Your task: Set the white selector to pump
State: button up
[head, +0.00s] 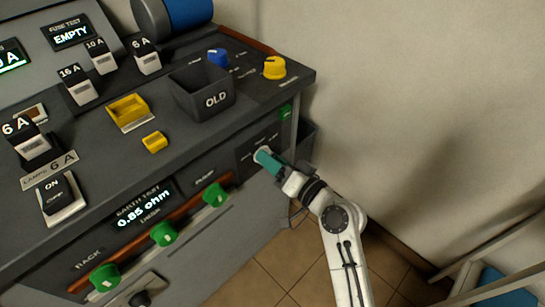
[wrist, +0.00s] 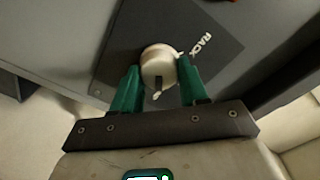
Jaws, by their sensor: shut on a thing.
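The white selector (wrist: 158,66) is a round knob on a dark square plate (wrist: 128,42) on the cabinet front. In the head view its pale edge (head: 261,153) just shows at the gripper tips. My gripper (wrist: 160,88) has its green fingers on both sides of the knob, shut on it; it also shows in the head view (head: 266,158). The word RACK stands up and right of the knob in the wrist view, with a white mark beside the knob towards it. A dark slot shows on the knob's lower face. The pump label cannot be read on this plate.
Several green knobs (head: 163,234) sit along a brown rail left of the plate, with an earth test display (head: 144,203) reading 0.85 ohm. Above, the counter holds a dark OLD bin (head: 203,92), a yellow knob (head: 274,67) and a blue knob (head: 217,57).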

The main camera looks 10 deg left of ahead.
jog(key=shift+d+m, duration=0.1)
jog(key=shift+m, duration=0.3)
jog(key=o, duration=1.1)
jog(key=shift+c, duration=0.2)
jog(key=v, duration=1)
jog(key=shift+s+d+p, duration=0.2)
jog(key=shift+d+p, duration=0.1)
jog(key=shift+p, duration=0.15)
